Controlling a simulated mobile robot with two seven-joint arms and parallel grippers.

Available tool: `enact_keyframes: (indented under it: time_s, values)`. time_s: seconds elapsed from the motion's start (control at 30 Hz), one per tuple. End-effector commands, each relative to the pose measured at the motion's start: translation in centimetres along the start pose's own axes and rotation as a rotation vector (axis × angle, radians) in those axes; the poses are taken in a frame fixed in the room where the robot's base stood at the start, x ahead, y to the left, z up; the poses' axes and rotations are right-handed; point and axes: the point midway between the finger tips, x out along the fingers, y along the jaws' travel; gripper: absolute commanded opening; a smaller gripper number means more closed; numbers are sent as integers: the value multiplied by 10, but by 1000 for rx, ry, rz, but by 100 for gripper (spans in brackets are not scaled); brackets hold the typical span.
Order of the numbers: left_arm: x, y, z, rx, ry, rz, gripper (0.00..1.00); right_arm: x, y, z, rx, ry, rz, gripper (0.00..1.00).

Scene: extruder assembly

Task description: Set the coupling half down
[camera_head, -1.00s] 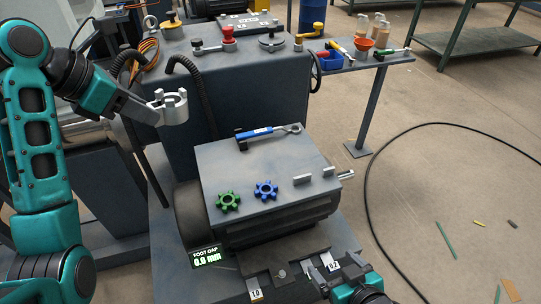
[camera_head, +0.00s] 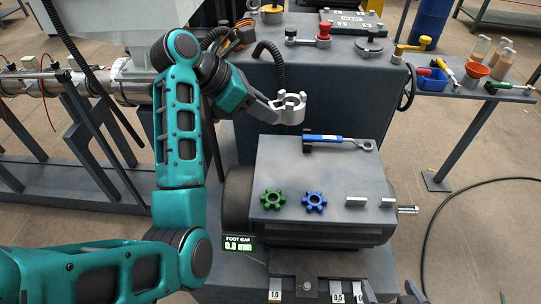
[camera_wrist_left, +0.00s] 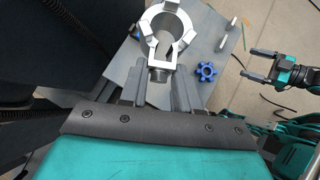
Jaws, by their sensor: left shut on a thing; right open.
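The silver coupling half (camera_head: 291,109), a ring with upright jaws, is held in the air by my left gripper (camera_head: 279,106), near the back edge of the grey motor block (camera_head: 325,172). In the left wrist view the coupling half (camera_wrist_left: 183,24) sits beyond my left fingers, which are shut on it. A green spider (camera_head: 273,199) and a blue spider (camera_head: 315,202) lie on the block's top. My right gripper (camera_wrist_left: 244,65) is open and empty at the right of the left wrist view. In the head view, only dark tips show at the bottom edge.
A blue-handled tool (camera_head: 336,139) lies along the block's back edge. Two small metal bars (camera_head: 356,202) lie at its right front. A display (camera_head: 238,242) reads 0.0 mm. A cabinet with handles and a side shelf (camera_head: 470,90) with a blue bin stand behind.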

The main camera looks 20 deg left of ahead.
Motion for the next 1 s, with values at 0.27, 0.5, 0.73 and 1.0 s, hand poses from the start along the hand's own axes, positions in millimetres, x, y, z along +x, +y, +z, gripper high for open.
enact_keyframes:
  time_s: [0.27,0.5,0.73,1.0]
  values:
    - [52,0,-52,-1,2,-3,0,0,-1,0,4,0,0,89]
    - [71,1,-70,2,-2,0,0,0,-1,0,4,0,0,89]
    - [94,0,-93,0,0,-1,0,0,-1,0,4,0,0,89]
    - [101,1,-100,2,-2,2,0,0,0,0,4,0,1,89]
